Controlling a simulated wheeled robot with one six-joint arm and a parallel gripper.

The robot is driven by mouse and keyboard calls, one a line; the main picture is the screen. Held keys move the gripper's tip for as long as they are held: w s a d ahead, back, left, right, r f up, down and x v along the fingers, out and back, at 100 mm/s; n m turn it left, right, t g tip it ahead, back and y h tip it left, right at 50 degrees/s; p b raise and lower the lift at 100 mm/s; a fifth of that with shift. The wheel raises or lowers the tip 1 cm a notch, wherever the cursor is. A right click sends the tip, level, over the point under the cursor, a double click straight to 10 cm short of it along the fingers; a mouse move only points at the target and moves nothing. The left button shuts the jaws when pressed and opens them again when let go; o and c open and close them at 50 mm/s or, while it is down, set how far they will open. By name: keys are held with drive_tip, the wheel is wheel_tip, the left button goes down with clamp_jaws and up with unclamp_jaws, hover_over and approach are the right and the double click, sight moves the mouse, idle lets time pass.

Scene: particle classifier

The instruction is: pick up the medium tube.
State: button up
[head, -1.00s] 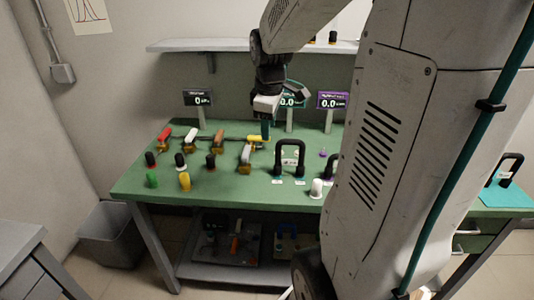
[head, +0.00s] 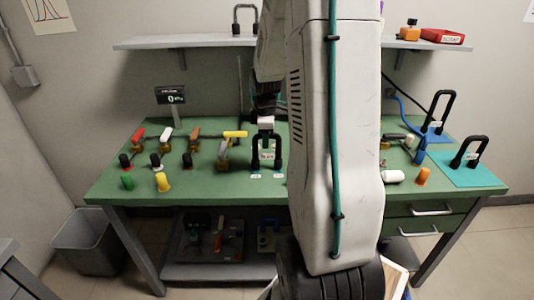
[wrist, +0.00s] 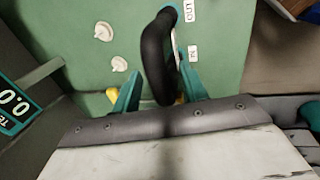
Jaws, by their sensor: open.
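A black arch-shaped tube (head: 279,152) stands upright on the green table near its middle, with white labels by its feet. I cannot tell from its size alone whether it is the medium tube. My gripper (head: 265,134) points down at the top of this arch. In the wrist view the black arch (wrist: 153,55) reaches in between the two teal fingers of my gripper (wrist: 158,85). The fingers are apart, one on each side of it. I cannot tell whether they touch it. Its lower part is partly hidden.
A taller black arch (head: 443,105) and another arch (head: 466,151) stand on mats at the right of the table. Several coloured-handled tools and small pegs cover the left, including a yellow peg (head: 162,182). My arm hides the table's centre right.

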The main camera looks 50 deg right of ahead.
drive_tip(key=shift+f, duration=0.1)
clamp_jaws()
